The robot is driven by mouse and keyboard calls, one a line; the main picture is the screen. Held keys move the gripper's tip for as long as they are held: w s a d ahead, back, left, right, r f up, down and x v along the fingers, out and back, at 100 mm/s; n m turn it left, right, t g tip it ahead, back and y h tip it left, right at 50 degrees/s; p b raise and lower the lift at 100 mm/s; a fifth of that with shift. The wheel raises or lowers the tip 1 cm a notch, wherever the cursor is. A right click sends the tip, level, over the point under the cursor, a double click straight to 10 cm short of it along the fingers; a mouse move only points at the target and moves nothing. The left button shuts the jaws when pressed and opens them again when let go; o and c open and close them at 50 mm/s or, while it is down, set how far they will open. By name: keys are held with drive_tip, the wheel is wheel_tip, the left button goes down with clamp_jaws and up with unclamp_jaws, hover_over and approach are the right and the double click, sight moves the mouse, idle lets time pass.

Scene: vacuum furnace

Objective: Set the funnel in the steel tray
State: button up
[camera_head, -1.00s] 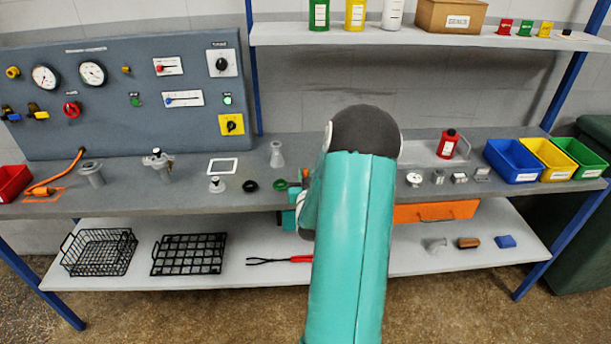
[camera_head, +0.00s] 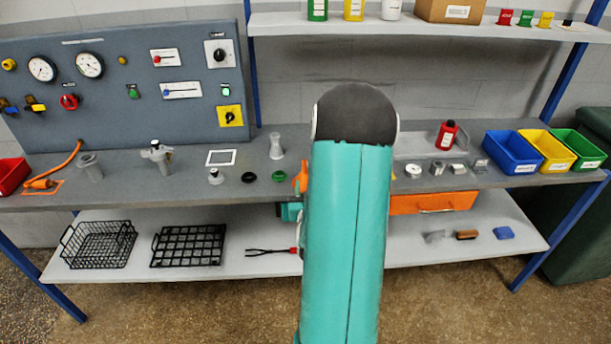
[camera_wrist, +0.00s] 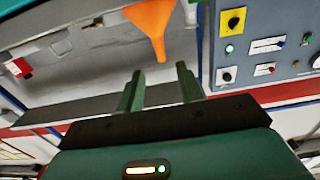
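The orange funnel (camera_head: 300,179) stands on the bench just left of my arm, which hides part of it. In the wrist view the funnel (camera_wrist: 152,28) shows its wide end toward the top of the picture and its narrow spout pointing down toward my fingers. My gripper (camera_wrist: 161,88) is open and empty; the spout lines up with the gap between the fingers but lies beyond the tips.
A red bottle (camera_head: 447,135) stands at the tray's right side. Small metal parts (camera_head: 437,168) sit in front of the tray. A glass flask (camera_head: 276,146), a green ring (camera_head: 278,176) and a black ring (camera_head: 248,177) are left of the funnel. Blue, yellow and green bins stand right.

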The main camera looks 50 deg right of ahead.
drive_tip(key=w+a+r+n+g+y, duration=0.1)
drive_tip(key=w+a+r+n+y, duration=0.3)
drive_tip(key=a, duration=0.7)
drive_tip(key=w+a+r+n+y, duration=0.2)
drive_tip(key=w+a+r+y, duration=0.35)
drive_tip(key=a, duration=0.55)
drive_tip(key=s+a+r+n+g+y, duration=0.1)
drive_tip(key=s+a+r, duration=0.2)
drive_tip(key=s+a, duration=0.3)
drive_tip(key=s+a+r+n+g+y, duration=0.1)
drive_tip(key=s+a+r, duration=0.3)
drive_tip(key=a, duration=0.6)
drive_tip(key=shift+s+a+n+g+y, duration=0.2)
drive_tip(key=shift+s+n+g+y, duration=0.2)
drive_tip(key=shift+s+g+y, duration=0.35)
drive_tip(key=shift+o, duration=0.6)
drive_tip(key=s+a+g, duration=0.1)
drive_tip(key=s+a, duration=0.2)
drive_tip(key=s, duration=0.2)
drive_tip(key=shift+s+r+n+g+y, duration=0.3)
drive_tip(key=shift+s+r+n+g, duration=0.05)
drive_tip(key=shift+r+n, duration=0.1)
